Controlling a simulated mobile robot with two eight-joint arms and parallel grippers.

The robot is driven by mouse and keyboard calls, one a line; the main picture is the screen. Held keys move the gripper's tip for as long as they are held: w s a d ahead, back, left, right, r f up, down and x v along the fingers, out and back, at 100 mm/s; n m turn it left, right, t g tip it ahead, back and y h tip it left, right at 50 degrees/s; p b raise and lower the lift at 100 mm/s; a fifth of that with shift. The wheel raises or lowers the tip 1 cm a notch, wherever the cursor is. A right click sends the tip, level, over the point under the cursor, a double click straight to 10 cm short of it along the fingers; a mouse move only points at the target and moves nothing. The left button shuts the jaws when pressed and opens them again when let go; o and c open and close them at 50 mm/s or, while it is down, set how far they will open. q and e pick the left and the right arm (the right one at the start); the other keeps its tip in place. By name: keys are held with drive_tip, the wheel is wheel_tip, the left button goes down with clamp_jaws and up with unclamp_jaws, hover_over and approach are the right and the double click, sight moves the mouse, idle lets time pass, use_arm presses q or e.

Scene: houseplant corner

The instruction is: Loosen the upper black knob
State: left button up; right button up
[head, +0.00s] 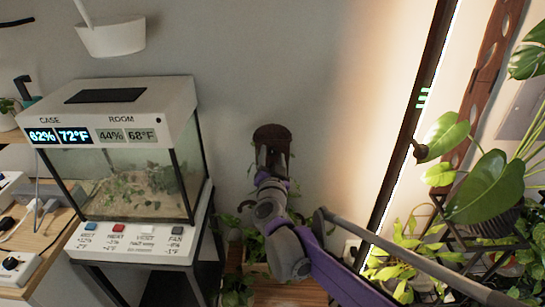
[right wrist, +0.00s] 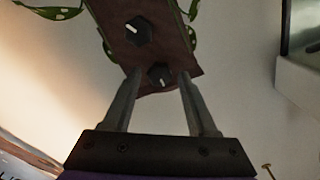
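A brown board (head: 272,132) stands near the wall in the head view, its top end just beyond my right gripper (head: 272,162). The right wrist view appears turned upside down and shows the board (right wrist: 178,50) with two black knobs with white marks. One knob (right wrist: 160,75), close to the board's end, looks like the upper one. The other knob (right wrist: 137,31) is farther along, towards the leaves. My right gripper (right wrist: 159,72) is open, with its fingertips on either side of the upper knob in the picture. Gaps show beside the knob; contact and depth are unclear. My left gripper is out of view.
A glass terrarium (head: 125,180) with a white lid and displays stands at left on a dark stand. Leafy plants (head: 480,190), a tall dark post with a bright edge (head: 412,110) and another brown plank (head: 490,80) are at right.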

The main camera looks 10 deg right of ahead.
drive_tip(key=shift+o, duration=0.3)
drive_tip(key=s+a, duration=0.2)
drive_tip(key=s, duration=0.8)
drive_tip(key=shift+s+p, duration=0.3)
drive_tip(key=shift+s, duration=0.05)
drive_tip(key=shift+a, duration=0.1)
drive_tip(key=shift+r, duration=0.1)
drive_tip(key=s+a+r+n+g+y+p, duration=0.1)
drive_tip(key=s+a+n+g+y+p, duration=0.2)
drive_tip(key=s+n+y+p, duration=0.5)
drive_tip(key=s+d+f+g+h+p, duration=0.2)
drive_tip(key=s+d+f+g, duration=0.2)
drive_tip(key=s, duration=0.5)
drive_tip(key=s+d+f+g+h+p, duration=0.1)
drive_tip(key=s+d+f+g+h, duration=0.1)
drive_tip(key=s+d+f+g, duration=0.3)
drive_tip(key=s+d, duration=0.1)
drive_tip(key=s, duration=0.3)
drive_tip(key=shift+s+d+f+h+p, duration=0.15)
drive_tip(key=shift+s+f+h+p, duration=0.15)
drive_tip(key=shift+s+p, duration=0.1)
